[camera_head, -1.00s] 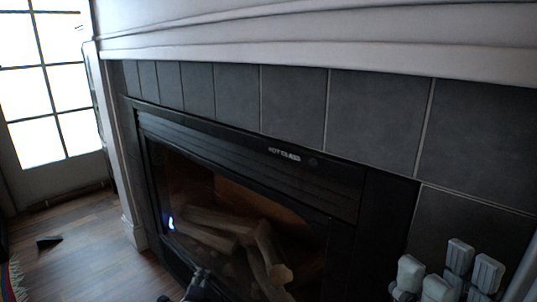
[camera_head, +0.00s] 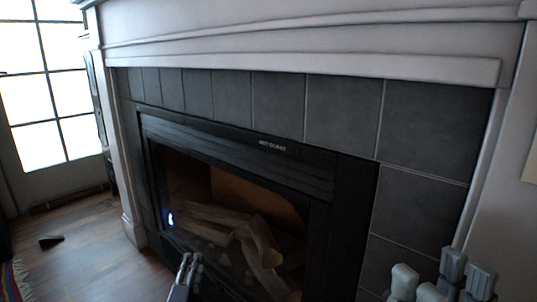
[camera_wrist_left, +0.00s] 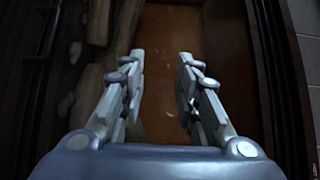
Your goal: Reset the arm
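My left gripper (camera_head: 186,272) shows at the bottom of the head view, in front of the fireplace glass. In the left wrist view its two grey fingers (camera_wrist_left: 160,75) are spread apart with nothing between them, so it is open and empty. My right gripper (camera_head: 440,276) shows at the bottom right of the head view, in front of the dark tiles. Only its grey fingertips are in frame, and whether they are apart or closed is unclear. No held object is visible there.
A fireplace (camera_head: 260,168) with logs (camera_head: 225,222) behind its front stands close ahead, framed by dark tiles (camera_head: 340,110) and a white mantel (camera_head: 300,62). At the left are a bright paned door (camera_head: 50,90), open wooden floor (camera_head: 95,250) and a small dark object (camera_head: 51,240).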

